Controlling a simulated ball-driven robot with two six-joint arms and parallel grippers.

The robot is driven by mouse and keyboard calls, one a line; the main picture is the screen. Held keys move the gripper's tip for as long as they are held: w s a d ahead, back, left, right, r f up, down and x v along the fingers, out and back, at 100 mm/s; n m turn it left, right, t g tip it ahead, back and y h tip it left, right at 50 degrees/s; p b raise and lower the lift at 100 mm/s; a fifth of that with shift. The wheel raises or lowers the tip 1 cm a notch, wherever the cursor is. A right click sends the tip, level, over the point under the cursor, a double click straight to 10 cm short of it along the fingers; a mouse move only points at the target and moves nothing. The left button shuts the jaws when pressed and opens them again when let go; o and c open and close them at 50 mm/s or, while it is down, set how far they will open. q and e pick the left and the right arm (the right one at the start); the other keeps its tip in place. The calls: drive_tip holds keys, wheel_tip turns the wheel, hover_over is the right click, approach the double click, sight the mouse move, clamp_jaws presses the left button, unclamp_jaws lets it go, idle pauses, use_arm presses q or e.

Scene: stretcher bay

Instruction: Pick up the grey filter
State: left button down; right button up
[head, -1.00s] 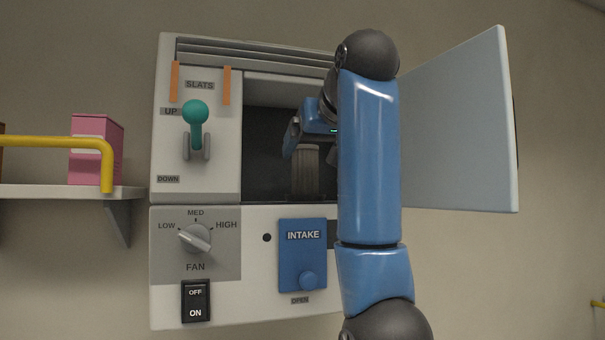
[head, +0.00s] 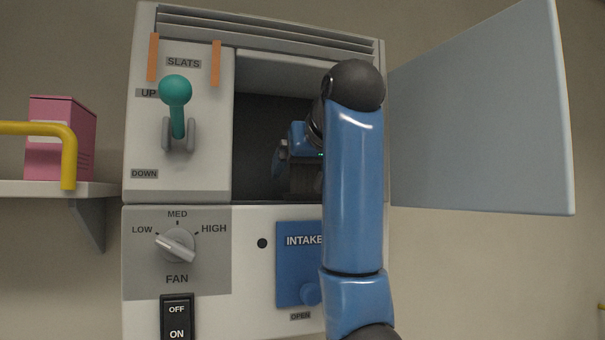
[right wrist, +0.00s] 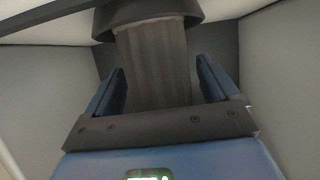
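The grey filter (right wrist: 153,65) is a ribbed upright body with a wider dark ring (right wrist: 150,18) at one end in the right wrist view. My right gripper (right wrist: 160,72) is open, one blue finger on each side of the filter, with narrow gaps; contact cannot be told. In the head view my right gripper (head: 283,160) is inside the dark recess of the wall unit, and my blue forearm covers the recess's right part. There the filter cannot be made out clearly behind the gripper. My left gripper is not in view.
The white unit (head: 135,230) has its door (head: 480,120) swung open to the right. A teal slats lever (head: 176,92), a fan knob (head: 176,245) and a blue intake cover (head: 296,265) are on its front. A shelf (head: 60,189) with a pink carton (head: 62,140) stands left.

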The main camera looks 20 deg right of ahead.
drive_tip(key=v, duration=0.3)
drive_tip(key=shift+a+f, duration=0.1)
drive_tip(key=shift+a, duration=0.05)
drive_tip(key=c, duration=0.7)
drive_tip(key=shift+c, duration=1.3)
drive_tip(key=shift+w, duration=0.2)
drive_tip(key=shift+c, duration=0.6)
drive_tip(key=shift+w+f, duration=0.25)
drive_tip(key=shift+w, duration=0.2)
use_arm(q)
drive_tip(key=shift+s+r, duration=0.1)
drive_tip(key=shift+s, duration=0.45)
use_arm(e)
drive_tip(key=shift+s, duration=0.15)
drive_tip(key=shift+r, duration=0.15)
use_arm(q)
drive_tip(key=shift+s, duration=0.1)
use_arm(e)
drive_tip(key=shift+r, duration=0.3)
